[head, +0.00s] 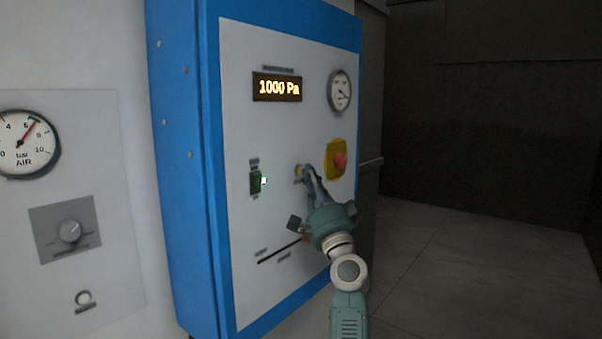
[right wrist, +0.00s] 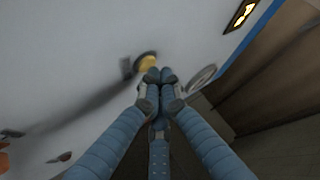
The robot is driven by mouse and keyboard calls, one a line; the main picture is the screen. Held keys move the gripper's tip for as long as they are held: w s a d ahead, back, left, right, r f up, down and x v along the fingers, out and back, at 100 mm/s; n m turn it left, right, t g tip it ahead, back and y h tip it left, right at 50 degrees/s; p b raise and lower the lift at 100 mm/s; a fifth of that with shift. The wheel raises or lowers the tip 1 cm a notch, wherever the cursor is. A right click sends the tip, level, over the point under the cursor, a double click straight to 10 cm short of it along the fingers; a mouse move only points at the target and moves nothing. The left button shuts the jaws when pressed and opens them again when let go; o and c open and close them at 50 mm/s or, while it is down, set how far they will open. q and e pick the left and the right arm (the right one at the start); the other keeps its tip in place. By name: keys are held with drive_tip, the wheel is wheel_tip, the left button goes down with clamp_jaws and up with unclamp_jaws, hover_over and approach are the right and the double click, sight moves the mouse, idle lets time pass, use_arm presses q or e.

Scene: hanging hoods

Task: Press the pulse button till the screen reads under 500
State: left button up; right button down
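The screen (head: 277,87) on the blue-framed panel reads 1000 Pa. A small yellow round button (head: 298,171) sits below it, near the middle of the panel, and also shows in the right wrist view (right wrist: 147,61). I take it as the pulse button; its label is not legible. My right gripper (head: 307,170) has its fingertips right beside the button. In the right wrist view the fingers (right wrist: 160,76) are shut together with nothing between them, and the tips are close to the button's edge. I cannot tell whether they touch it. My left gripper is not in view.
A red stop button (head: 340,160) on a yellow plate is just right of my gripper. A green switch (head: 256,181) is to the left, a dial gauge (head: 340,91) above. An air gauge (head: 25,143) and knob (head: 69,232) are far left. The floor at right is clear.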

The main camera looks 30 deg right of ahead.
drive_tip(key=shift+w+a, duration=0.15)
drive_tip(key=shift+w, duration=0.15)
idle(0.5)
drive_tip(key=shift+s, duration=0.1)
idle(0.3)
drive_tip(key=shift+s+d, duration=0.25)
drive_tip(key=shift+s, duration=0.35)
drive_tip(key=s, duration=0.1)
drive_tip(key=s+d+p, duration=0.1)
drive_tip(key=s, duration=0.1)
drive_tip(key=s+d, duration=0.1)
drive_tip(key=shift+s+p, duration=0.3)
drive_tip(key=shift+a+f, duration=0.1)
idle(0.5)
